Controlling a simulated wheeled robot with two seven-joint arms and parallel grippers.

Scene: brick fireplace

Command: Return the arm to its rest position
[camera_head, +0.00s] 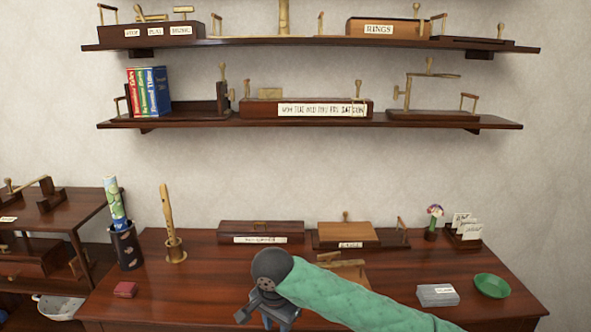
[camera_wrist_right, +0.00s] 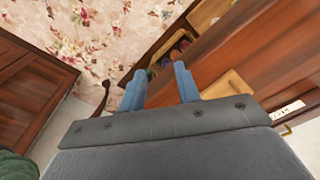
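My right arm (camera_head: 345,295), in a green quilted sleeve, comes in from the lower right in the head view and reaches across the desk front. My right gripper (camera_head: 266,308) hangs at its end, in front of the desk. In the right wrist view the right gripper (camera_wrist_right: 155,82) has its two blue fingers apart, with nothing between them. My left arm and gripper are not in view.
An open drawer (camera_wrist_right: 180,42) with coloured items shows beyond the fingers, beside flowered flooring (camera_wrist_right: 75,30).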

